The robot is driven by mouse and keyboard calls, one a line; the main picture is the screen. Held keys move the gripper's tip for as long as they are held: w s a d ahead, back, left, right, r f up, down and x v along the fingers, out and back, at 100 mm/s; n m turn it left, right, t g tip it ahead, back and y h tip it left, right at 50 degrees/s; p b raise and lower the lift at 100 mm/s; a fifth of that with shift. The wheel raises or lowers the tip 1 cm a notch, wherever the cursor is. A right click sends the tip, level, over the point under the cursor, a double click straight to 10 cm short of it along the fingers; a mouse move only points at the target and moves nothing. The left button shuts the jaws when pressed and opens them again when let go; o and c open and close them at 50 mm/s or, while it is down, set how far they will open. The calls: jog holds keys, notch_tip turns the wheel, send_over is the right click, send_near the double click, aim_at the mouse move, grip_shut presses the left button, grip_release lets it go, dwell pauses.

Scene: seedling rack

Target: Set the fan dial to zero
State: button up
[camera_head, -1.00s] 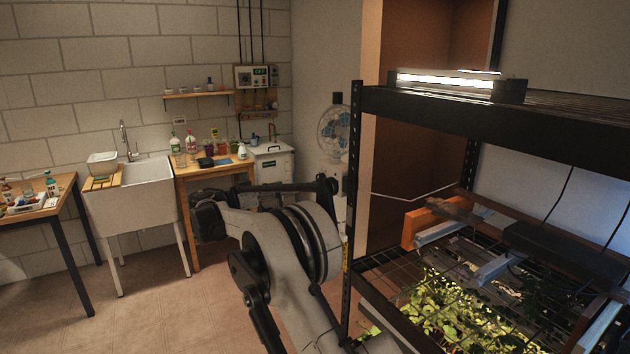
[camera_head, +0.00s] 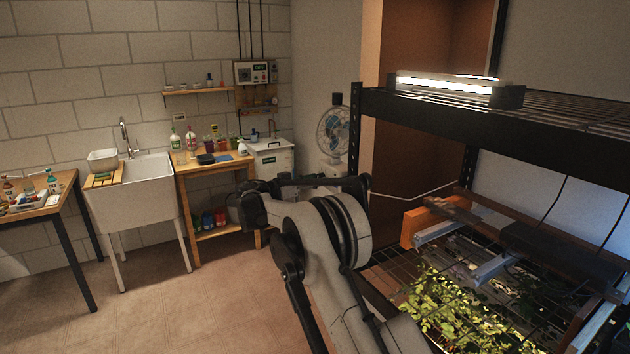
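A control box (camera_head: 256,73) hangs on the far wall, with a green-lit display and small knobs. I cannot make out which knob is the fan dial or where it points. My folded arm fills the lower middle of the view, far in front of the box. Dark parts show at its far end, but I cannot pick out my gripper's fingers or anything held.
A black seedling rack (camera_head: 470,118) with plants stands close on the right. A wooden side table (camera_head: 205,170) with bottles, a white sink (camera_head: 135,195) and another table (camera_head: 60,190) line the far side. A small shelf (camera_head: 200,91) is left of the box. Floor (camera_head: 170,310) is clear at left.

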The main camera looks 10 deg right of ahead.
jog(key=c, duration=1.1)
jog(key=shift+c, duration=0.2)
jog(key=shift+n+b, duration=0.3)
jog(key=shift+b, duration=0.05)
jog(key=n+g+b, duration=0.1)
jog(key=n+b, duration=0.7)
jog(key=n, duration=1)
jog(key=shift+r, duration=0.1)
jog(key=shift+n, duration=0.4)
